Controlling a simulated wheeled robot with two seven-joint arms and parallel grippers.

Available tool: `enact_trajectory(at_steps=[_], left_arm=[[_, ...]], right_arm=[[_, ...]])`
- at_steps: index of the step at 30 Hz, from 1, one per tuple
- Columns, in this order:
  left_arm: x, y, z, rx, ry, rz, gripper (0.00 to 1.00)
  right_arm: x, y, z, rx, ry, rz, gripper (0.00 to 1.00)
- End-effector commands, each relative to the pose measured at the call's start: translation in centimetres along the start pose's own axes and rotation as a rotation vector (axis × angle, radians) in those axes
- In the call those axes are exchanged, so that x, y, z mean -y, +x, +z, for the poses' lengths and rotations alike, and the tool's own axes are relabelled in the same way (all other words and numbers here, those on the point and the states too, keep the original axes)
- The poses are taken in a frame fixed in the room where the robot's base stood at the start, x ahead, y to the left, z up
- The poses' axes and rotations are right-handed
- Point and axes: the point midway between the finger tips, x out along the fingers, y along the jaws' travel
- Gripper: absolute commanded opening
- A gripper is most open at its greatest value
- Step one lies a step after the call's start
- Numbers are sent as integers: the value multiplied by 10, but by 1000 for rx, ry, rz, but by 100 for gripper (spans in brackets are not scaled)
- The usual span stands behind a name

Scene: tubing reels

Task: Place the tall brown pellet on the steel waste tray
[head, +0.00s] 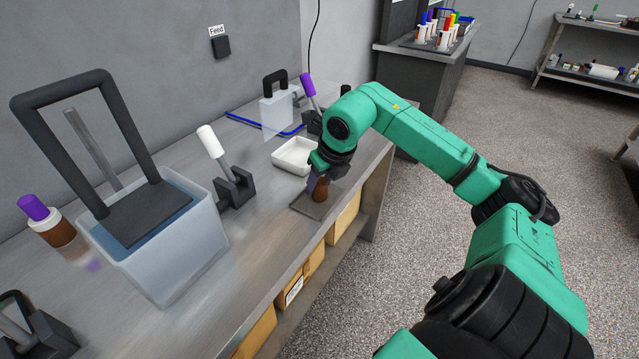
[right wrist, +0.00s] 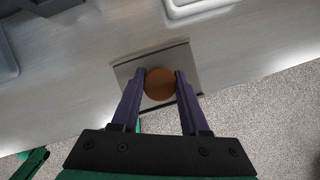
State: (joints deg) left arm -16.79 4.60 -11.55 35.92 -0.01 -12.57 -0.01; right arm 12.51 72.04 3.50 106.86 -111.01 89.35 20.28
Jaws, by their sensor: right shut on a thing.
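The tall brown pellet (head: 321,190) is upright between the fingers of my right gripper (head: 318,180). The right wrist view shows the pellet's round brown top (right wrist: 159,84) from above, with the purple fingers of my right gripper (right wrist: 160,88) touching both sides. The pellet is over the steel waste tray (head: 307,209), a flat grey square near the table's front edge. The tray also shows in the right wrist view (right wrist: 186,58) around the pellet. I cannot tell whether the pellet's bottom touches the tray. My left gripper is not in view.
A white dish (head: 292,157) lies just behind the tray. A black stand with a white-capped tool (head: 232,188) is to its left. A large clear tank (head: 170,245) with a black frame stands further left.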

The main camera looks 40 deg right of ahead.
Motion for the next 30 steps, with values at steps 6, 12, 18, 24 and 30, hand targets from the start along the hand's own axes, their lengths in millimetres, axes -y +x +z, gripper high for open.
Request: enact_trajectory(at_steps=[6,12,18,24,30], left_arm=[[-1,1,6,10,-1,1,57],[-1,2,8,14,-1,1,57],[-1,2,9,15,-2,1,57],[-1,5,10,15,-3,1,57],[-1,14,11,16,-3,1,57]], right_arm=[[0,1,0,1,0,0,0],[0,1,0,0,0,0,75],[0,1,0,0,0,0,75],[1,-12,0,3,-2,-3,75],[1,-66,1,6,-2,-6,75]])
